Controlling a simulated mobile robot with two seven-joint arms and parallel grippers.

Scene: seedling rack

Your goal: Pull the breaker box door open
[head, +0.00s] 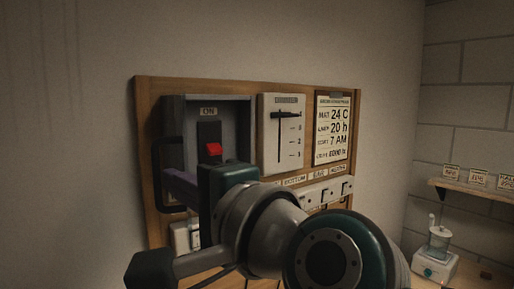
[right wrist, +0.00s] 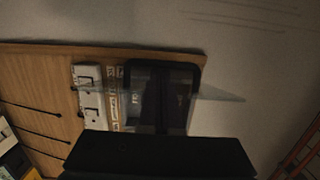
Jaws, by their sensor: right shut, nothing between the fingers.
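The breaker box (head: 243,110) is a dark grey box at the left of a wooden wall board. Its inside shows, with an ON label and a red switch (head: 213,149). The door (head: 173,118) appears as a narrow dark panel at the box's left side, standing out from the wall. A black bar handle (head: 157,160) is on its left. My right gripper (head: 182,188) is shut and empty, its purple fingers at the door beside the handle; I cannot tell whether they touch. In the right wrist view the box (right wrist: 162,95) is dark and partly hidden. My left gripper is not seen.
The board (head: 146,110) also carries a white slider panel (head: 270,150), a notice card (head: 333,128) and a row of white switches (head: 325,193). A shelf (head: 470,190) with labels and a small white device (head: 435,262) are at the right. The wall left of the board is bare.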

